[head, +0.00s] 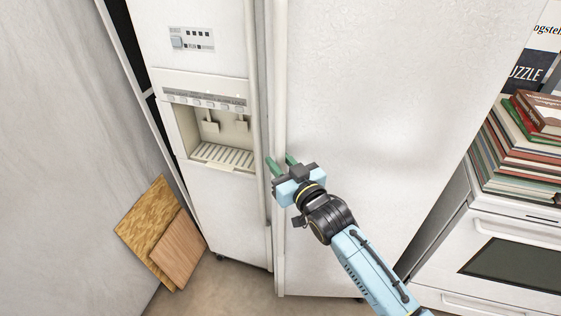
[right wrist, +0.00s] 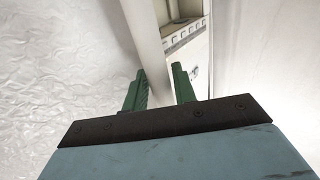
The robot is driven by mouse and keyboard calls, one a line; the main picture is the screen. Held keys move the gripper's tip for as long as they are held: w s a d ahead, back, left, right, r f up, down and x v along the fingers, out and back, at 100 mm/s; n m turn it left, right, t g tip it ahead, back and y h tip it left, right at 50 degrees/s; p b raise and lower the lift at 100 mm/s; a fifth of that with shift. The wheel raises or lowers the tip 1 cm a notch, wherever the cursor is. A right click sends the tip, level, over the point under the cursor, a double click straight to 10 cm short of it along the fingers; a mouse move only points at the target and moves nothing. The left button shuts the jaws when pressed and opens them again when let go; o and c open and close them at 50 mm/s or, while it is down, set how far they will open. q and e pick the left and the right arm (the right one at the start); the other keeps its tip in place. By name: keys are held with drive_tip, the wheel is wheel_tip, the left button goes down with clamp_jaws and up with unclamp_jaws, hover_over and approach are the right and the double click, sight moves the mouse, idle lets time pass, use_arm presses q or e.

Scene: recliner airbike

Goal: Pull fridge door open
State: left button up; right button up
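The white fridge has two tall doors side by side. The right fridge door (head: 370,110) is plain and looks closed. Its long vertical handle (head: 281,60) runs along its left edge. The left fridge door (head: 225,215) carries a dispenser and also looks closed. My right gripper (head: 280,161) is at the right door's handle, at about the dispenser's height. In the right wrist view the handle (right wrist: 144,30) passes between the green fingers (right wrist: 157,80). My left gripper is not in view.
A stove (head: 510,240) with a stack of books (head: 510,150) on top stands to the right of the fridge. Two wooden boards (head: 165,235) lean by the wall (head: 60,170) on the left. Some floor (head: 240,295) shows bare in front of the fridge.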

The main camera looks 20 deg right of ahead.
drive_tip(key=shift+c, duration=0.5)
clamp_jaws()
